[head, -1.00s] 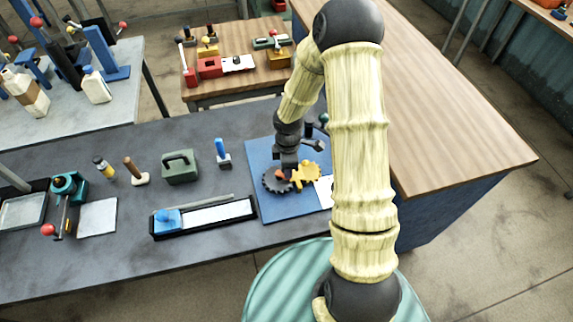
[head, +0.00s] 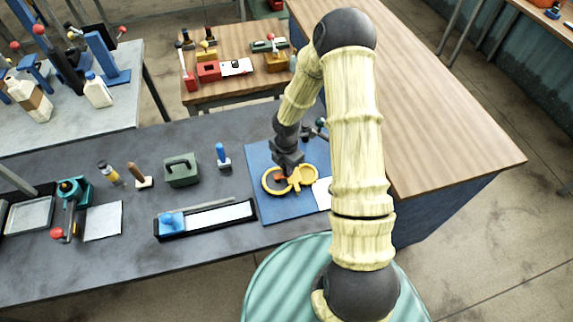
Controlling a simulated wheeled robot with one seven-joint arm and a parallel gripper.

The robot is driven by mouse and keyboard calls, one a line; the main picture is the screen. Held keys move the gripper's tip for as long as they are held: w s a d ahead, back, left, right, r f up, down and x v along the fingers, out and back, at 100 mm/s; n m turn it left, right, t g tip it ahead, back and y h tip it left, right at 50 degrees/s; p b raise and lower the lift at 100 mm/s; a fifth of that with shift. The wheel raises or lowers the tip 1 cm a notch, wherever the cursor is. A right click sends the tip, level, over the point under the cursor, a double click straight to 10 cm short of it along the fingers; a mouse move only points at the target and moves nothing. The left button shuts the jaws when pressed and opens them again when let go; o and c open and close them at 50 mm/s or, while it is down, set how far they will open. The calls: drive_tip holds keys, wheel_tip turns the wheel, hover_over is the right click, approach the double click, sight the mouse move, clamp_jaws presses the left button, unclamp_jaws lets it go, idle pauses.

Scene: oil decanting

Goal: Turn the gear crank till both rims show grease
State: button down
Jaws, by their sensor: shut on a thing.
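Two meshing gears lie side by side on a blue base plate (head: 262,211). The left gear (head: 267,188) has a yellow rim around a dark middle with an orange-red patch. The right gear (head: 312,182) also shows a yellow rim, with a darker middle. My gripper (head: 284,172) points down over the left gear and is shut on the gear crank, which the fingers mostly hide. The gear teeth are too small to make out clearly.
A white sheet (head: 322,195) lies right of the gears, partly behind my arm. Left on the bench are a black tray with a blue block (head: 171,222), a green box (head: 181,169) and a blue-handled tool (head: 221,156). The bench front is clear.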

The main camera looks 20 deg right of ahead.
drive_tip(key=c, duration=1.2)
unclamp_jaws()
drive_tip(key=shift+c, duration=0.2)
drive_tip(key=shift+r, duration=0.1)
wheel_tip(320, 180, up, 17)
drive_tip(key=b, duration=0.1)
drive_tip(key=shift+r, duration=0.15)
